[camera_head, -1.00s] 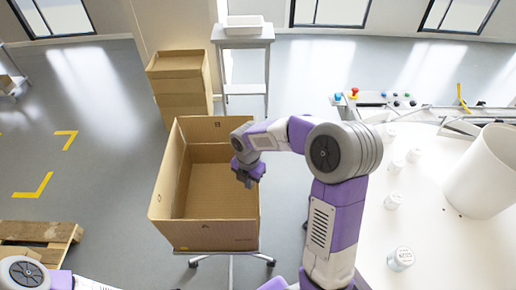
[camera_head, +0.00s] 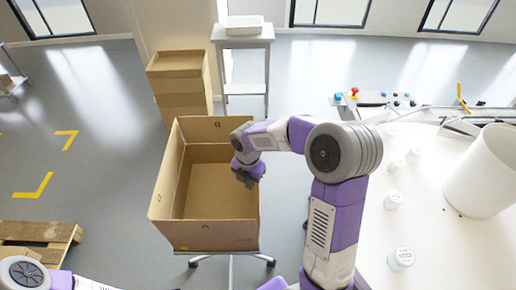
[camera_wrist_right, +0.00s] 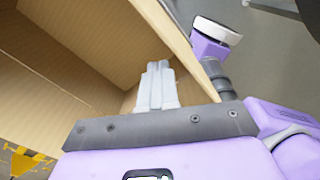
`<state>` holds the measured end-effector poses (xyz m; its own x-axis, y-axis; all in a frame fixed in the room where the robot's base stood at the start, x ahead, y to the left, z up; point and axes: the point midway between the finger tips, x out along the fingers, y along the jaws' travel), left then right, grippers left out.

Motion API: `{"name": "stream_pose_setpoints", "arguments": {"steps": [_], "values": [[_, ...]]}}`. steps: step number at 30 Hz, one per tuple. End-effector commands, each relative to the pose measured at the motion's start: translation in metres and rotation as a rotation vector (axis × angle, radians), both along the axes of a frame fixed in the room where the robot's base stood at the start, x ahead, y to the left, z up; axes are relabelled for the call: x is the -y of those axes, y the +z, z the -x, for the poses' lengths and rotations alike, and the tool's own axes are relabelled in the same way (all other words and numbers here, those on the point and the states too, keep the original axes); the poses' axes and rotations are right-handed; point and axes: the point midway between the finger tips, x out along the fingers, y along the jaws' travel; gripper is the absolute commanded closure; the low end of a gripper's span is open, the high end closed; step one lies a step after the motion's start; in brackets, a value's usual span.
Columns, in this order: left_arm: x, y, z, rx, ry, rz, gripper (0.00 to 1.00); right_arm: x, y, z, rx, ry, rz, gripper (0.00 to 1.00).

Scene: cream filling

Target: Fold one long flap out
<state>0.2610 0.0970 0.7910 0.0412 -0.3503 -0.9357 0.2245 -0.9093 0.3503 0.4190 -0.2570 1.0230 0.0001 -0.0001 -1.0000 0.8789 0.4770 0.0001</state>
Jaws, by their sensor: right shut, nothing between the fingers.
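The open cardboard box (camera_head: 215,234) stands on a wheeled stand, its inside bare and empty. Its far panel (camera_head: 205,130) with a dark mark stands up, and its left long panel (camera_head: 168,172) also stands up. The right long side shows nearly edge-on and is partly hidden by my right arm. My right gripper (camera_head: 248,180) is over the box's right side, pointing down. In the right wrist view its fingers (camera_wrist_right: 156,85) are shut and empty, close to a long cardboard panel (camera_wrist_right: 100,40); contact cannot be told. My left gripper is outside the view.
Stacked brown boxes (camera_head: 180,85) and a small grey table (camera_head: 243,40) stand behind. A wooden pallet (camera_head: 40,235) is at lower left. A white table (camera_head: 440,245) with small jars and a large white cylinder (camera_head: 485,175) is at right. Grey floor is clear between.

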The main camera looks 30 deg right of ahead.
Motion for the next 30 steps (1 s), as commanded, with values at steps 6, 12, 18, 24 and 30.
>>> {"name": "stream_pose_setpoints", "arguments": {"steps": [6, 12, 18, 24, 30], "values": [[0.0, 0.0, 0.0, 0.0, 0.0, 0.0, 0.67, 0.0, 0.0, 0.0, 0.0, 0.0, 0.0, 1.0], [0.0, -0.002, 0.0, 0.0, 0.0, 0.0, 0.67, 0.0, -0.004, 0.0, 0.0, 0.0, 0.0, 1.0], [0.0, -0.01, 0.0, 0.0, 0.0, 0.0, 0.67, 0.0, -0.016, 0.0, -0.001, 0.0, 0.0, 1.0], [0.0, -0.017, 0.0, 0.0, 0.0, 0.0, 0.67, 0.0, -0.028, 0.0, -0.001, 0.0, 0.0, 1.0], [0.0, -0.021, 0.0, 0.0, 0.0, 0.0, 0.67, 0.0, -0.035, 0.0, 0.0, 0.0, 0.0, 1.0]]}}
